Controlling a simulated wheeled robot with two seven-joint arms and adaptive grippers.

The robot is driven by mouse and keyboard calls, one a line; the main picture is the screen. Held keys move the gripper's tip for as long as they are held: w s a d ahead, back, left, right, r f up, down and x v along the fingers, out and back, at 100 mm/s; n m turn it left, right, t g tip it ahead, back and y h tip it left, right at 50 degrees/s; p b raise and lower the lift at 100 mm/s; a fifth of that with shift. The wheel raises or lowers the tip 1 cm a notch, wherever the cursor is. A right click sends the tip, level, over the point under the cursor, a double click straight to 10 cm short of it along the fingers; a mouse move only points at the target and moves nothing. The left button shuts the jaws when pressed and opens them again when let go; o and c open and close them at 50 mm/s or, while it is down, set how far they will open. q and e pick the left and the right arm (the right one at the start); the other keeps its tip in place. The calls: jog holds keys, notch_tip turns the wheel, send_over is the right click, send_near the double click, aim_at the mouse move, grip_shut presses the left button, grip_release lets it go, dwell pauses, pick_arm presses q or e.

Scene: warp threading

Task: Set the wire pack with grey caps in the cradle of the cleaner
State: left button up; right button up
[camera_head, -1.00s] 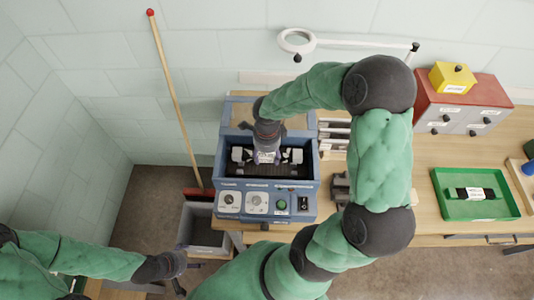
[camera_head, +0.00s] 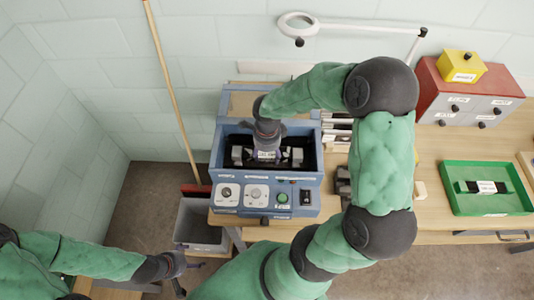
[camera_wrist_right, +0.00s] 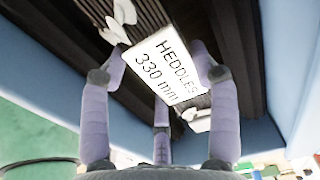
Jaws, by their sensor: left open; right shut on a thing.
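The cleaner (camera_head: 267,196) is a blue box with dials and buttons on its front and an open, dark bay on top. My right gripper (camera_head: 266,148) points down into this bay, shut on the wire pack (camera_head: 267,156). The pack lies crosswise, with a light grey cap showing on each side. In the right wrist view, the fingers of my right gripper (camera_wrist_right: 160,78) straddle the pack's white label (camera_wrist_right: 168,68), which reads "HEDDLES 330 mm". Whether the pack touches the cradle under it cannot be told. My left gripper (camera_head: 180,266) is open and empty at the lower left, away from the cleaner.
A green tray (camera_head: 485,208) on the bench at right holds a dark-capped pack (camera_head: 487,187). A red cabinet (camera_head: 468,98) carries a yellow box (camera_head: 461,67). A grey bin (camera_head: 199,226) and a long wooden pole (camera_head: 170,92) stand left of the cleaner.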

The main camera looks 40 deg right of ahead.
jog(key=shift+f+b, duration=0.6)
dwell(0.6)
jog(key=o, duration=1.6)
jog(key=shift+r, duration=0.1)
notch_tip(320, 180, up, 12)
jog(key=shift+f, duration=0.1)
